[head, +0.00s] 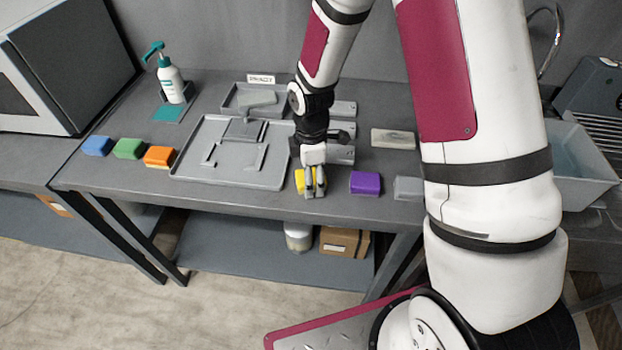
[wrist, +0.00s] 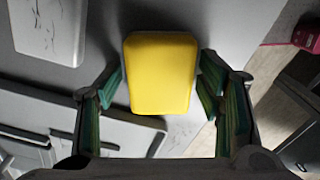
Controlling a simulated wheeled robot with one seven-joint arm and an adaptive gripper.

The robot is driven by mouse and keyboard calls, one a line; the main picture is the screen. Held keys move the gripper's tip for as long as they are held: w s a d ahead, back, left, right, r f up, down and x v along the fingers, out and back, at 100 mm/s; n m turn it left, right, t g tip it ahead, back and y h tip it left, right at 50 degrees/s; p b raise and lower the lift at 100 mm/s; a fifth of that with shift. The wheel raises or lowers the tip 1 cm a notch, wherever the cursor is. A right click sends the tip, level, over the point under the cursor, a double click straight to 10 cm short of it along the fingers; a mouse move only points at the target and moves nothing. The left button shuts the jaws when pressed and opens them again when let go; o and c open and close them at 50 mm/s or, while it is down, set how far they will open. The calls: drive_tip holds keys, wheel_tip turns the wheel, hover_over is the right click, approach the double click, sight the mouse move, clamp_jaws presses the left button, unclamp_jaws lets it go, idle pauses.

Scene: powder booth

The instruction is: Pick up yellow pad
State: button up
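The yellow pad (head: 300,180) lies on the grey table near its front edge, partly hidden by my gripper in the head view. My gripper (head: 312,190) points down over it. In the wrist view the yellow pad (wrist: 161,73) sits between the two fingers of my gripper (wrist: 162,90), one on each side. The fingers are apart, with a narrow gap showing on either side of the pad.
A purple pad (head: 365,183) and a grey pad (head: 408,188) lie to the right. Orange (head: 160,156), green (head: 129,148) and blue (head: 97,145) pads lie left. A grey tray (head: 185,170) stands behind left. A pump bottle (head: 172,84) stands at the back.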

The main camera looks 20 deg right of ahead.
drive_tip(key=c, duration=0.9)
drive_tip(key=shift+o, duration=0.2)
drive_tip(key=shift+r, duration=0.1)
drive_tip(key=shift+r, duration=0.75)
wheel_tip(320, 180, up, 2)
drive_tip(key=shift+w+r+b, duration=0.1)
drive_tip(key=shift+b, duration=0.25)
drive_tip(key=s+d+r+p, duration=0.1)
drive_tip(key=s+p, duration=0.2)
drive_tip(key=s, duration=1.3)
drive_tip(key=shift+d+r, duration=0.1)
